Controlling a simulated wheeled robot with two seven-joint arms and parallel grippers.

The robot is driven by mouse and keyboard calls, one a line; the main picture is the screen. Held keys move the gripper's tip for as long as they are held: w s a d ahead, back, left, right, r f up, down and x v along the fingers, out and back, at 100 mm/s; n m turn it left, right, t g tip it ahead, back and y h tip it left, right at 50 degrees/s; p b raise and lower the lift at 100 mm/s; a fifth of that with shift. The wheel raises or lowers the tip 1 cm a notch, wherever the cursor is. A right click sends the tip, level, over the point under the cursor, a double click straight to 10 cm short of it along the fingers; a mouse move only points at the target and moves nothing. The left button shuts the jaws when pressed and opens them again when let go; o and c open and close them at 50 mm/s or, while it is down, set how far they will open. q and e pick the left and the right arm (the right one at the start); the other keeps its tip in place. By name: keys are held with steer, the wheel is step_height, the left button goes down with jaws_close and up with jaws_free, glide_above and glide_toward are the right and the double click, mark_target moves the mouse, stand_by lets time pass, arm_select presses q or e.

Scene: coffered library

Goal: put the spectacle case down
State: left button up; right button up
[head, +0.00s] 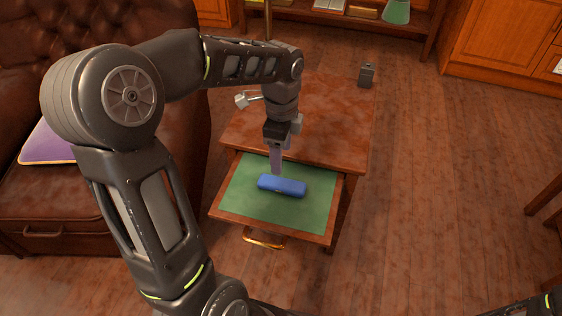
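The blue spectacle case (290,187) is long and rounded. It appears to lie on the green-lined pulled-out panel (240,205) of the wooden side table, though a small gap beneath it cannot be ruled out. My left gripper (276,168) comes down from above, its fingers pointing down and meeting the case's far upper edge, left of its middle. The fingers show nearly edge-on, so whether they grip the case or are parted is not clear. My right gripper is out of view.
The side table's brown top (335,125) has a small dark grey object (367,75) at its far right corner. A brass handle (263,239) hangs at the panel's front. A leather sofa (40,200) stands at left. Green surface around the case is bare.

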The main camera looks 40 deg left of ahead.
arm_select(q)
steer(key=shift+r, duration=0.9)
